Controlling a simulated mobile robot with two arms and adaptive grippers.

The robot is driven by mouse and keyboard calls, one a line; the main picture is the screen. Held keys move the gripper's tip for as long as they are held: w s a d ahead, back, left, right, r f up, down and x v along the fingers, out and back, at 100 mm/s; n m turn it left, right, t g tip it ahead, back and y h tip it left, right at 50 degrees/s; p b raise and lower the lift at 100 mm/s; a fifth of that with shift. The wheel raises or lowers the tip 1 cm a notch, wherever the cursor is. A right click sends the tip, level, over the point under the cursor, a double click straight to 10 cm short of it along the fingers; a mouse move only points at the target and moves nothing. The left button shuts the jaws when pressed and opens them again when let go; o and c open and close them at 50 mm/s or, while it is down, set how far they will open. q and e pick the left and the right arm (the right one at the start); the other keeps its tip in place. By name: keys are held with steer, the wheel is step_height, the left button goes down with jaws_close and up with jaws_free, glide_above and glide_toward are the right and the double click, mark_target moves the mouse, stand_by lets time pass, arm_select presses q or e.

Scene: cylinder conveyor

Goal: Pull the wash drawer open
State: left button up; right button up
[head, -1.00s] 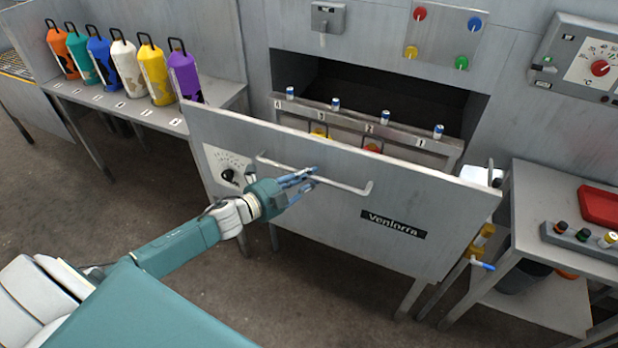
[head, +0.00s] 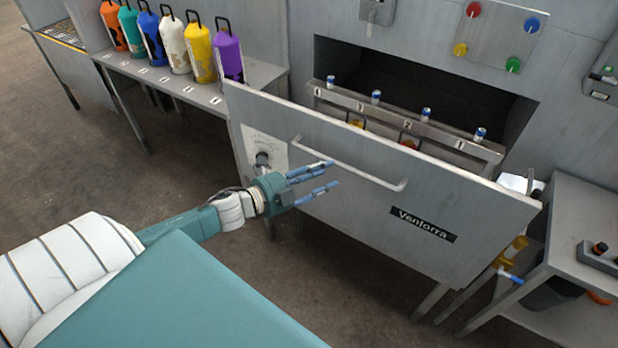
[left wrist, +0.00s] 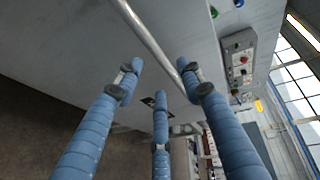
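The wash drawer (head: 350,218) is a grey box with a flat front and a "Ventorra" label (head: 423,224). It stands pulled out from a dark opening in the grey machine. Its bar handle (head: 350,167) runs across the upper front. My left gripper (head: 328,177) is open and empty, with its blue fingers spread just below and left of the handle. In the left wrist view the three fingers (left wrist: 160,80) stand apart, and the handle bar (left wrist: 150,38) passes beyond them, not gripped. My right gripper is not in view.
A rack with several small cylinders (head: 376,97) shows behind the drawer front. Coloured bottles (head: 200,52) stand on a shelf (head: 265,77) at the left. A grey side table (head: 590,215) stands close on the right. The floor (head: 190,120) in front is clear.

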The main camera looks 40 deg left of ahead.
arm_select(q)
steer(key=shift+v, duration=2.45)
steer(key=s+a+f+n+g+y+b, duration=0.1)
steer(key=s+a+f+n+y, duration=0.2)
steer(key=f, duration=0.7)
steer(key=s+a+f+n+g+y, duration=0.15)
steer(key=a+f+n, duration=0.25)
steer(key=f, duration=0.5)
steer(key=s+d+f+n+g+y, duration=0.1)
steer(key=s+f+n+g, duration=0.15)
steer(key=s+f, duration=0.4)
steer(key=s+f+n+g+y, duration=0.1)
steer(key=s+f+n, duration=0.25)
steer(key=f, duration=0.65)
steer(key=s+d+f+n+g, duration=0.2)
steer(key=s+d+f, duration=0.3)
steer(key=s, duration=0.4)
steer(key=s+d+f+n+g+b, duration=0.1)
steer(key=s+d+f+g, duration=0.2)
steer(key=s+d+f, duration=0.3)
steer(key=s+d+f+n+g+h+b, duration=0.1)
steer(key=s+d+f, duration=0.5)
steer(key=s, duration=0.7)
steer(key=shift+s+f+n+g, duration=0.2)
steer(key=shift+f+n+g, duration=0.65)
steer(key=shift+g, duration=0.15)
steer(key=shift+w, duration=0.1)
